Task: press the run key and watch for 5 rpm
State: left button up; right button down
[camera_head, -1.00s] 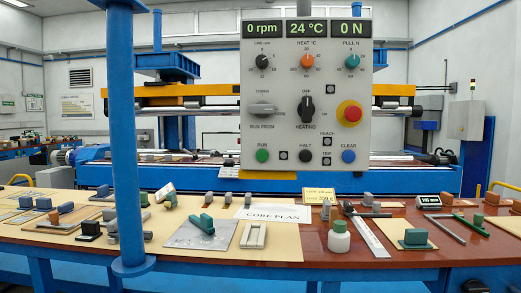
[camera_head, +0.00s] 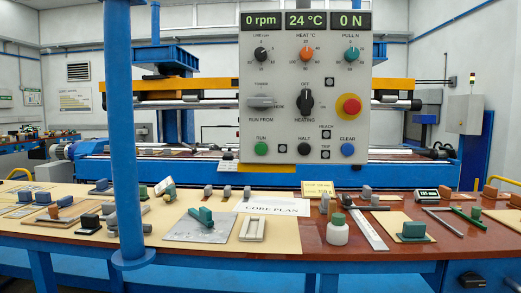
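The run key is the green button labelled RUN (camera_head: 261,149) at the lower left of the grey control panel (camera_head: 328,115). The rpm display (camera_head: 263,20) at the panel's top left reads 0 rpm. Beside it the displays read 24 °C (camera_head: 307,20) and 0 N (camera_head: 351,20). A black HALT button (camera_head: 304,149) and a blue CLEAR button (camera_head: 348,149) sit right of the run key. A red stop knob on yellow (camera_head: 349,106) is above CLEAR. Neither gripper is in view.
The winding machine (camera_head: 190,170) stands behind. Space before the panel's face looks clear.

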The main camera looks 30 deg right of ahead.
aim_at(260, 148)
jog(key=z, duration=0.45)
jog(key=i, duration=0.85)
jog(key=z, duration=0.6)
